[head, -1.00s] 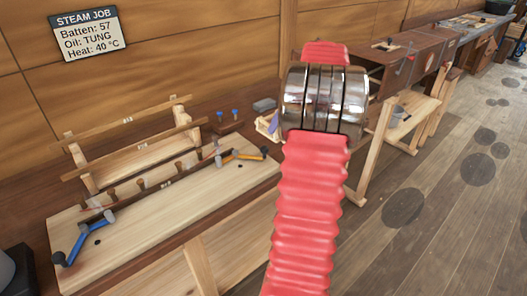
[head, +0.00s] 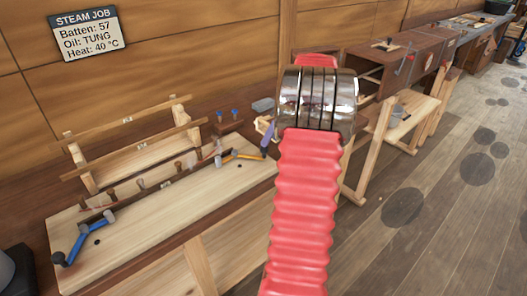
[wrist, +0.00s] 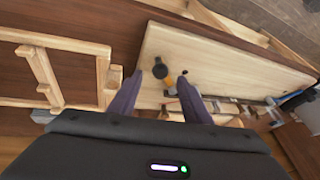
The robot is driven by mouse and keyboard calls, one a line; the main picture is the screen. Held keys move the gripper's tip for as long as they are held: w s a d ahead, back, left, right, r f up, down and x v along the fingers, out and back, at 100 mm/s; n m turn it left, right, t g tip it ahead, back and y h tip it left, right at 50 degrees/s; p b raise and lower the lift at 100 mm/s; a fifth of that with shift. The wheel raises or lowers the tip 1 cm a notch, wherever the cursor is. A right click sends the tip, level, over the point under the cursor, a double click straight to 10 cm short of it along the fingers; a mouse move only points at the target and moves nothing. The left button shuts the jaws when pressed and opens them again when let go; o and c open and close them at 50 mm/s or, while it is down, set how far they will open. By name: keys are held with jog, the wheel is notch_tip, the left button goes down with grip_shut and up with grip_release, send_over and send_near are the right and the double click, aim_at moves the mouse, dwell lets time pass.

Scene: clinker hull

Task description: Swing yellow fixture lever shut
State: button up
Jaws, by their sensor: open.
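The yellow fixture lever (head: 244,156) is at the right end of the pale bending board (head: 150,215); its outer end is hidden behind my gripper in the head view. In the wrist view the yellow lever (wrist: 168,82) and its dark round knob (wrist: 160,70) show between my two purple fingers. My gripper (wrist: 160,77) is open, with one finger on each side of the knob; I cannot tell whether either touches it. In the head view only a purple finger of my gripper (head: 267,138) shows, beside the red arm.
A blue lever (head: 74,242) stands at the board's left end. A dark batten (head: 130,196) runs along the board past several brown pegs. A wooden rack (head: 130,150) stands behind it.

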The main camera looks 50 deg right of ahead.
aim_at(264, 150)
jog(key=x, duration=0.7)
jog(key=shift+w+f, duration=0.1)
jog(key=shift+f, duration=0.1)
jog(key=shift+c, duration=0.4)
grip_shut()
